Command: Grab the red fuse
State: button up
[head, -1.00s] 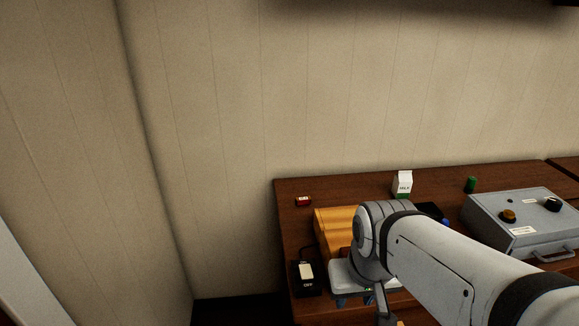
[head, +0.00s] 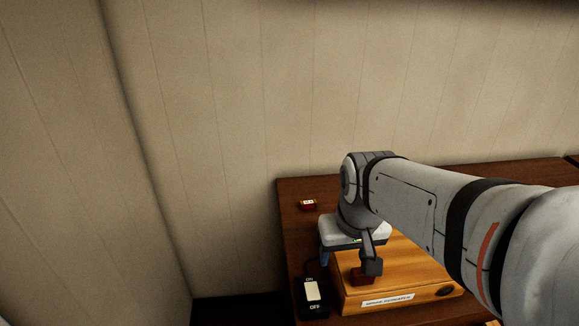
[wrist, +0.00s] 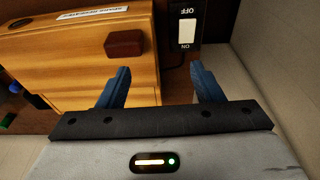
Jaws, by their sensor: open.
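A small red fuse (head: 308,205) with a pale marking lies on the dark wooden table near its back left edge in the head view. I cannot make it out in the wrist view. My gripper (wrist: 162,82) is open, its two blue fingers apart with nothing between them. In the head view one blue finger shows below the wrist, in front of the fuse and to its right; the other is hidden.
A wooden box (head: 400,285) with a white label and a dark red-brown block (wrist: 124,43) stands under my arm. A black ON/OFF switch (head: 312,291) sits left of it. The table (head: 293,235) is bare around the fuse. A wall rises behind.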

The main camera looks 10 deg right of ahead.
jog(key=shift+o, duration=1.2)
jog(key=w+r, duration=0.1)
jog(key=w, duration=0.7)
jog(key=shift+r+g+p, duration=0.3)
jog(key=shift+r+p, duration=0.1)
jog(key=g+p, duration=0.2)
jog(key=p, duration=0.1)
send_over(308, 201)
jog(key=shift+n, duration=0.4)
notch_tip(308, 201, down, 10)
jog(key=shift+d, duration=0.1)
notch_tip(308, 201, down, 8)
jog(key=shift+s+r+p, duration=0.1)
jog(key=shift+p, duration=0.6)
jog(key=shift+c, duration=0.2)
jog(key=c, duration=1)
